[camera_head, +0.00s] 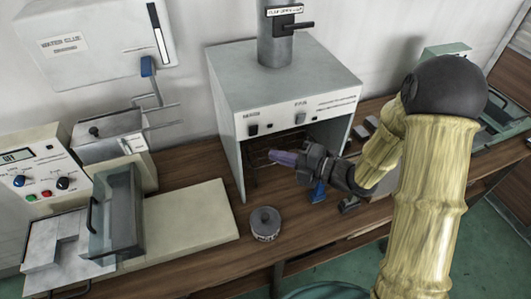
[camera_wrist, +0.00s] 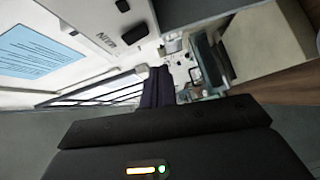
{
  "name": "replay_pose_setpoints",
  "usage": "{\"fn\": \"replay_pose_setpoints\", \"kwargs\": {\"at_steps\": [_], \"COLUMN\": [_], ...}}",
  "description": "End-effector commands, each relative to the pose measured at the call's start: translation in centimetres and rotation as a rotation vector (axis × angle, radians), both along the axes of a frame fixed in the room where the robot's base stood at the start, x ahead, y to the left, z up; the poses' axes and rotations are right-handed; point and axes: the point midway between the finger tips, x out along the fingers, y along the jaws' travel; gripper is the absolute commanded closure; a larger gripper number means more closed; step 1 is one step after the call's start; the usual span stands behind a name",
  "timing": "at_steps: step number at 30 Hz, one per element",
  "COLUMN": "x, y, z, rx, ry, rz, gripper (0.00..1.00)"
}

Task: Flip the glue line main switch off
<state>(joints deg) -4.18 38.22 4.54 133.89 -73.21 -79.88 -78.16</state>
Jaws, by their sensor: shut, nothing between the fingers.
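A grey hood (camera_head: 290,75) stands on the bench, and its front panel carries a black switch (camera_head: 253,130) at the left and a pale switch (camera_head: 300,117) further right. My gripper (camera_head: 278,157) is shut and empty, in front of the hood's opening, below and apart from the switches. In the wrist view my fingers (camera_wrist: 158,88) are together, and a black switch (camera_wrist: 133,34) beside an upturned label shows above them on a pale panel.
A control box (camera_head: 32,180) with knobs and coloured buttons stands at the far left. A clear-lidded unit (camera_head: 117,210) and a pale slab (camera_head: 195,222) lie beside it. A small round tin (camera_head: 265,224) stands near the bench's front edge. A lever handle (camera_head: 292,25) sticks out above the hood.

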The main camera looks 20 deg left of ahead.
Motion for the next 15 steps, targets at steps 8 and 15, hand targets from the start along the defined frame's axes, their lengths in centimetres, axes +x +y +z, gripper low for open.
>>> {"fn": "replay_pose_setpoints", "kwargs": {"at_steps": [8,15], "x": [-1.1,-1.5], "y": [-4.6,-6.1], "z": [-1.1,-1.1], "rx": [-0.001,0.0], "ry": [0.001,0.002], "rz": [0.011,0.017], "gripper": [1.0,1.0]}}
